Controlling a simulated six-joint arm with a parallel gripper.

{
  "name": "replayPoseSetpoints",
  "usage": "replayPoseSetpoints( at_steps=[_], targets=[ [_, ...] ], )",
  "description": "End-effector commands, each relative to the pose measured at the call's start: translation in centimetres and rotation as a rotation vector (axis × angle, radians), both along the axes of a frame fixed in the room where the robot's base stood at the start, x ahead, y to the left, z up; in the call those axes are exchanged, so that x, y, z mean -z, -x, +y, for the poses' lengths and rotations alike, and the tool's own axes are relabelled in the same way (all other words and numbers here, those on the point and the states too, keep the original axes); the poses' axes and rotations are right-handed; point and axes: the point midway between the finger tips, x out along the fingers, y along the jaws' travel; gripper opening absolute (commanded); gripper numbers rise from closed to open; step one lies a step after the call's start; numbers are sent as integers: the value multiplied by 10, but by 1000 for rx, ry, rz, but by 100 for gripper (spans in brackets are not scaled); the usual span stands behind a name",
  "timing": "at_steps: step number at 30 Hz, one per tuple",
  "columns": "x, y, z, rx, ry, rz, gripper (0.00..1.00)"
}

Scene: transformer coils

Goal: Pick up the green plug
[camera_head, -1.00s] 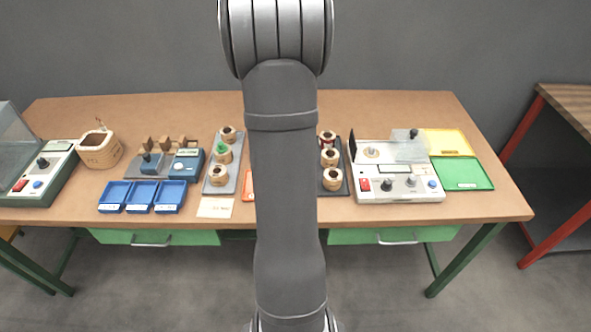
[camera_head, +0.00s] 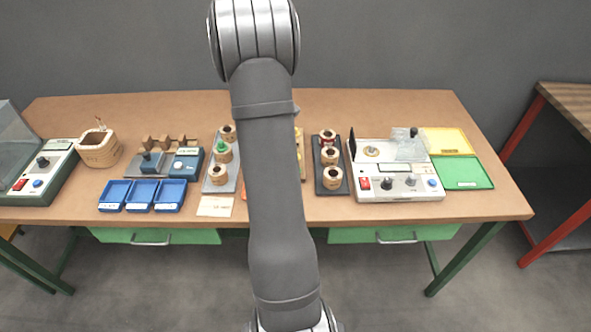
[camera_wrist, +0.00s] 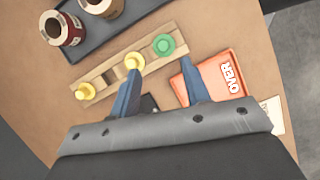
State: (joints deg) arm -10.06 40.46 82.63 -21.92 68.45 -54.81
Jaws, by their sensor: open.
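A green plug (camera_wrist: 164,45) with a round, ring-like top stands at one end of a wooden rack (camera_wrist: 117,72) in the wrist view. Two yellow plugs stand in the same rack, one in the middle (camera_wrist: 134,61) and one at the far end (camera_wrist: 85,91). My gripper (camera_wrist: 161,84) is open and empty, its two blue fingers spread, with the green plug ahead of and between the fingertips in the picture. I cannot tell its height above the rack. In the head view my arm hides the gripper and most of the rack (camera_head: 302,160).
An orange tray (camera_wrist: 212,75) marked OVER lies right of the rack. A dark tray (camera_wrist: 97,35) with coils lies beyond it. In the head view, a coil with a green top (camera_head: 222,150) stands on a grey plate, left of my arm. A tester (camera_head: 397,184) stands right.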

Motion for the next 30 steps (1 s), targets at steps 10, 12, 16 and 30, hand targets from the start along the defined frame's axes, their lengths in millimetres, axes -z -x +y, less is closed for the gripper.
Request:
replayPoseSetpoints(
  at_steps=[10, 12, 16, 30],
  targets=[
    [30, 5, -12, 2, -1, -1, 43],
    [39, 8, -16, 3, 1, 1, 43],
    [58, 12, -23, 1, 0, 1, 43],
    [70, 13, -28, 1, -2, -2, 27]
  ],
)
